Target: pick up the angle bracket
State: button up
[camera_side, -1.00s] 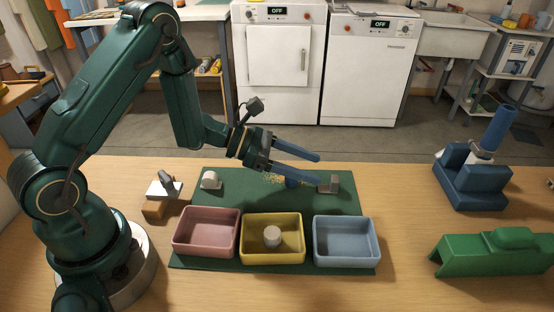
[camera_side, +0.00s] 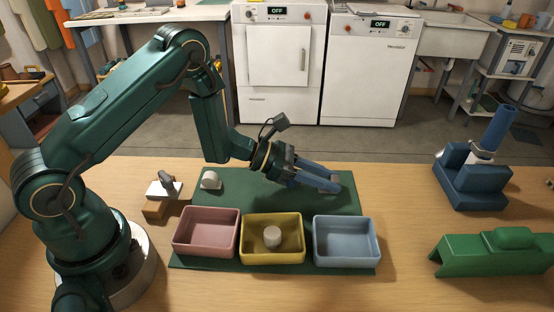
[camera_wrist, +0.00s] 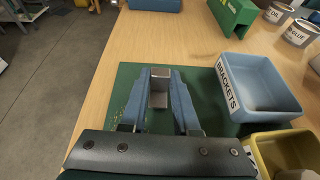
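The angle bracket (camera_wrist: 159,92) is a small grey metal piece. In the wrist view it stands between my two blue fingers, near their tips, and nearly fills the gap. In the side view my gripper (camera_side: 325,181) reaches down over the right part of the green mat (camera_side: 225,184), and its fingers hide most of the bracket. The gripper also shows in the wrist view (camera_wrist: 160,85). I cannot tell whether the fingers press on the bracket or only stand beside it. The bracket seems to be still at mat level.
Pink (camera_side: 181,247), yellow (camera_side: 252,255) and blue (camera_side: 346,258) bins line the mat's front. The blue one is labelled BRACKETS; the yellow one holds a grey cylinder (camera_side: 272,236). A whitish part (camera_side: 210,180) lies back left. Blue (camera_side: 470,186) and green (camera_side: 490,254) blocks stand right.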

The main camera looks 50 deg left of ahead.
grip_shut()
